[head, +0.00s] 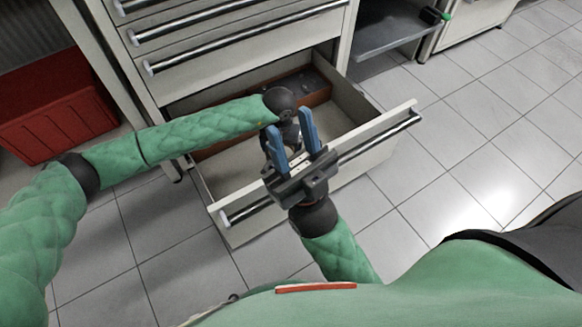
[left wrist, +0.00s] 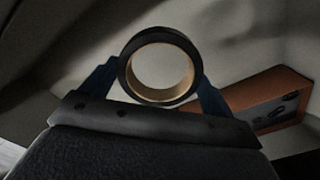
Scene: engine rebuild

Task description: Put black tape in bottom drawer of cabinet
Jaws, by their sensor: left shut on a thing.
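The black tape (left wrist: 127,72) is a black roll with a tan core, seen face-on in the left wrist view. My left gripper (left wrist: 160,85) is shut on it, with a blue finger on each side of the roll. In the head view, my left arm reaches into the open bottom drawer (head: 228,182) of the cabinet (head: 180,83); the tape and the left fingers are hidden there behind my right gripper and wrist. My right gripper (head: 290,132) has its blue fingers apart and empty, above the drawer's front panel.
A brown box (head: 316,92) lies at the back of the drawer; it also shows in the left wrist view (left wrist: 268,98). The drawer floor in front of it looks clear. A red bin (head: 62,115) stands at left. Several upper drawers are shut.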

